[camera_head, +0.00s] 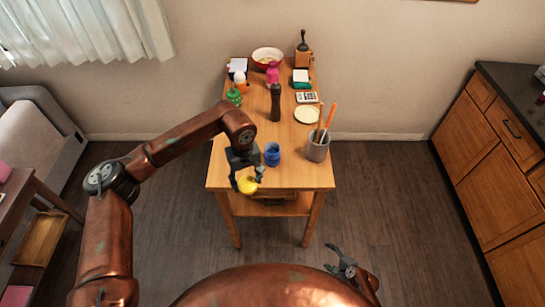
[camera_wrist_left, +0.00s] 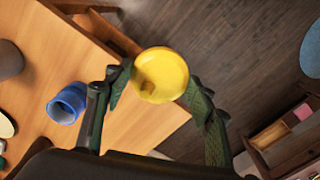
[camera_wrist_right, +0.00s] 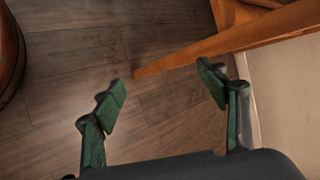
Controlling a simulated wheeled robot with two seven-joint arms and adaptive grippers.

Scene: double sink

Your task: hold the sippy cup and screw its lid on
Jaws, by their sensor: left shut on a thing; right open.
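The sippy cup (camera_head: 272,155) is blue and stands on the wooden table near its front edge. It also shows in the left wrist view (camera_wrist_left: 67,103), to the left of my gripper. The yellow lid (camera_head: 248,185) is between the fingers of my left gripper (camera_head: 246,178), which is shut on it. In the left wrist view the lid (camera_wrist_left: 160,75) is a round yellow disc between the fingertips. The lid is apart from the cup, near the table's front edge. My right gripper (camera_head: 342,262) is open and empty, low in front of the table; its spread fingers show in the right wrist view (camera_wrist_right: 165,88).
A grey pot (camera_head: 317,149) with orange-handled tools stands right of the cup. Behind are a dark bottle (camera_head: 275,102), a plate (camera_head: 306,114), a green bottle (camera_head: 234,96) and a red bowl (camera_head: 268,55). The table's front right corner (camera_head: 315,182) is bare.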

